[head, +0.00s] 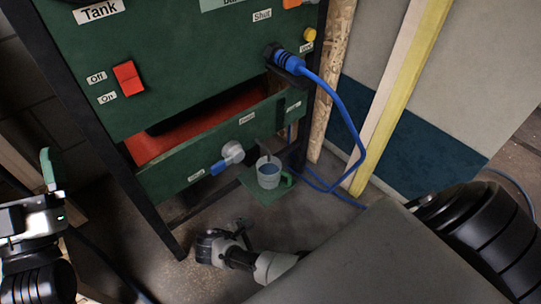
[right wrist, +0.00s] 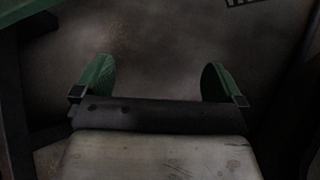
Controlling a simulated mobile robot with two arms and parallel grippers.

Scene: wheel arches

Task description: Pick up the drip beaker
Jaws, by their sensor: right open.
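The drip beaker (head: 268,174) is a small pale cup with a green handle on its right side and a bluish inside. It stands upright on a small green ledge (head: 262,193) below a grey spout in the head view. My right gripper (head: 222,246) is low over the floor, below and to the left of the beaker and apart from it. In the right wrist view its two green fingers (right wrist: 157,78) are spread, with only dark floor between them. The beaker is not in that view. My left gripper (head: 45,190) is at the left edge; one green finger shows.
A green panel (head: 180,70) on a dark frame carries a red switch (head: 127,76) and a valve with a blue handle (head: 229,156). A blue hose (head: 343,105) hangs right of the beaker. A yellow-edged post (head: 395,105) stands further right.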

